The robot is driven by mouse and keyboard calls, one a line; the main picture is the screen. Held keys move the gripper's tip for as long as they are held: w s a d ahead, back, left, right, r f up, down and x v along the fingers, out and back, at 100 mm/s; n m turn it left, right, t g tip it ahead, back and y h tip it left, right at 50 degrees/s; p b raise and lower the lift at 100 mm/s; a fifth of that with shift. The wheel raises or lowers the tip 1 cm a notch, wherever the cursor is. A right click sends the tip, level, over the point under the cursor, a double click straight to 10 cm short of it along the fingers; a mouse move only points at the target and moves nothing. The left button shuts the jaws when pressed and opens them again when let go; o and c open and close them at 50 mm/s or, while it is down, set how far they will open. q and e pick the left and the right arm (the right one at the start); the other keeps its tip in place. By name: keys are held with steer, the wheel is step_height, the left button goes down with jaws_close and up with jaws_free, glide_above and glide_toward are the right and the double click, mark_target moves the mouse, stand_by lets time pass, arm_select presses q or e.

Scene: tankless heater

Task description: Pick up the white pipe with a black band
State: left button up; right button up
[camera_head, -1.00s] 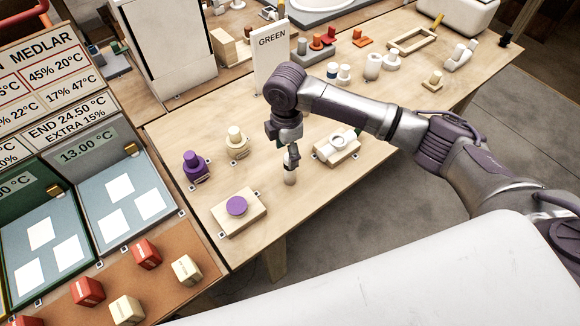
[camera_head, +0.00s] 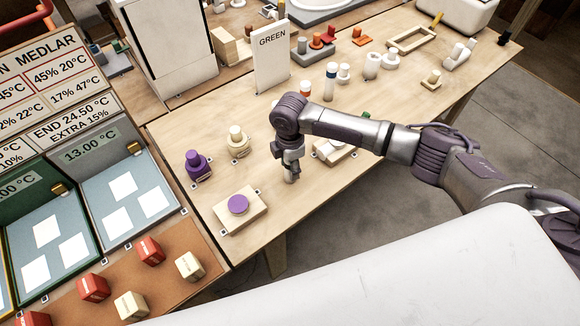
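A white pipe with a dark, near-black band (camera_head: 330,82) stands upright on the wooden table, beyond my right arm. My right gripper (camera_head: 291,174) points down over the table, on the near side of the pipe and well apart from it. Its fingers are small and partly merged with the wrist, so I cannot tell whether they are open or shut. My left gripper is not in view.
A white piece with an orange band (camera_head: 305,88) and white fittings (camera_head: 371,66) stand near the pipe. A GREEN sign (camera_head: 271,60) is behind. Purple (camera_head: 194,165) and cream (camera_head: 237,141) fittings and a purple-topped block (camera_head: 240,212) stand left of my gripper.

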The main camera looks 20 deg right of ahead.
jaws_close()
steer(key=shift+r, duration=0.15)
